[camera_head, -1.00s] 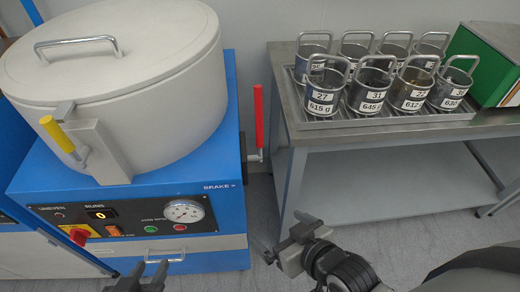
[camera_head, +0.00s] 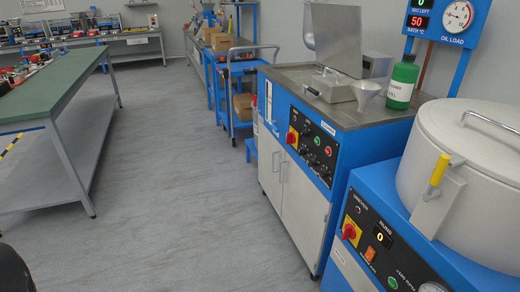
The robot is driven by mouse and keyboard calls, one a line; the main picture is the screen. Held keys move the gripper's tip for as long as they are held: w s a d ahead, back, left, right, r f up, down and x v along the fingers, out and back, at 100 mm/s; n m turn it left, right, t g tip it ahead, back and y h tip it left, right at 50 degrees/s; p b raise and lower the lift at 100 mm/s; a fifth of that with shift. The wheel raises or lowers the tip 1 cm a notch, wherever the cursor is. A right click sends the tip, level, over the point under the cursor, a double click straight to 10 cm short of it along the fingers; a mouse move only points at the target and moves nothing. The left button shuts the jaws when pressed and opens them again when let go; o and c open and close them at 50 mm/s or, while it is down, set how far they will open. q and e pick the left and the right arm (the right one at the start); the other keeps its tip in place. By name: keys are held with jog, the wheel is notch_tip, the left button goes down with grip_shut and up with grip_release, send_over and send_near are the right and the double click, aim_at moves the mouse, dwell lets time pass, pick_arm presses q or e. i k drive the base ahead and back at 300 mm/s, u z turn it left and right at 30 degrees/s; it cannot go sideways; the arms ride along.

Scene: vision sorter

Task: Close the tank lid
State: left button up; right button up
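A grey metal lid (camera_head: 337,38) stands upright, open, at the back of a small steel tank (camera_head: 338,88) set in the top of a blue and white cabinet (camera_head: 300,170). The tank's inside is mostly hidden from this angle. A white drum (camera_head: 465,165) with a yellow-handled latch stands at the right, and its own round lid appears shut. Neither of my grippers shows in the head view now. A dark rounded shape at the lower left edge may be part of my arm.
A blue cart (camera_head: 235,100) is behind the cabinet. A green-topped bench (camera_head: 55,85) stands at the left. The grey floor (camera_head: 170,190) between is clear.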

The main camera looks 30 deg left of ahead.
aim_at(337, 28)
jog(key=u, duration=1.35)
jog(key=i, duration=1.1)
jog(key=z, duration=0.65)
jog(key=i, duration=0.4)
jog(key=z, duration=0.45)
